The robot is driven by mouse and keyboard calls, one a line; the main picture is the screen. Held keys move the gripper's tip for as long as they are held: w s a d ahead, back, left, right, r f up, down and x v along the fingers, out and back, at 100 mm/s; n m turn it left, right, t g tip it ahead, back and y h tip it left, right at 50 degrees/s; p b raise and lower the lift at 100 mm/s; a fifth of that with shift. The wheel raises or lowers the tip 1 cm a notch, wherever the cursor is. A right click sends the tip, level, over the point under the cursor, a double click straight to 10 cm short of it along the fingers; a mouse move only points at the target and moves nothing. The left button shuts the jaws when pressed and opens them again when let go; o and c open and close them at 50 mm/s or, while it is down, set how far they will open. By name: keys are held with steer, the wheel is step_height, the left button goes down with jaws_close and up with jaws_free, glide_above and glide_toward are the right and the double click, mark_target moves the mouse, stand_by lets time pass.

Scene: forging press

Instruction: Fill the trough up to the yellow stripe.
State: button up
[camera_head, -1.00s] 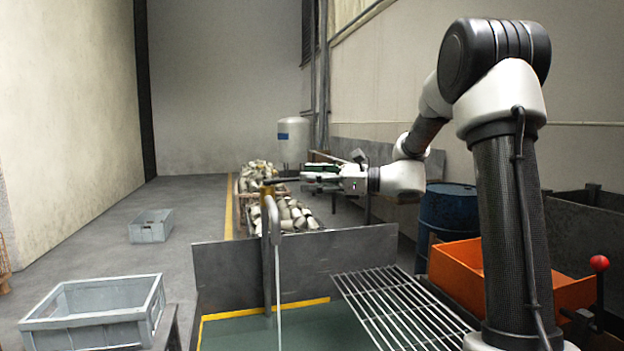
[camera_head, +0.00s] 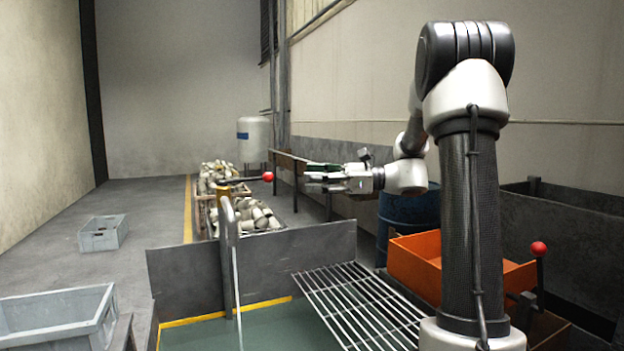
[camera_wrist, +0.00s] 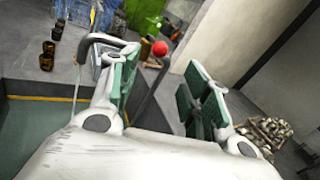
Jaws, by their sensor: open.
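The grey trough (camera_head: 270,259) holds green-tinted water (camera_head: 262,328). A yellow stripe (camera_head: 200,316) runs along its inner wall, just above the water; I cannot tell whether they touch. A grey curved spout (camera_head: 228,213) stands over the trough, and a thin pale stream (camera_head: 238,290) falls from it. A dark lever with a red ball (camera_head: 267,176) extends from a brass-coloured valve (camera_head: 232,190) behind the spout. My gripper (camera_head: 312,182) is open and empty, just right of the ball. In the wrist view, the red ball (camera_wrist: 159,48) shows beyond my open fingers (camera_wrist: 160,82).
A wire rack (camera_head: 360,305) lies at the trough's right side, before an orange bin (camera_head: 415,265) and blue drum (camera_head: 400,212). Another red-knobbed lever (camera_head: 538,248) stands at right. Grey crates (camera_head: 103,233) are at left. Bins of metal parts (camera_head: 258,217) stand behind.

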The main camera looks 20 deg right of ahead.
mark_target(268, 175)
steer(key=w+a+m, duration=0.1)
steer(key=w+a, duration=0.1)
steer(key=a, duration=0.1)
steer(key=w+a+m, duration=0.1)
steer(key=a+m, duration=0.1)
steer(key=a, duration=0.2)
steer(key=w+a+m, duration=0.1)
steer(key=w+a, duration=0.1)
steer(key=a, duration=0.1)
steer(key=shift+w+a+f, duration=0.1)
steer(key=shift+w+a, duration=0.25)
steer(key=shift+a, duration=0.05)
jaws_close()
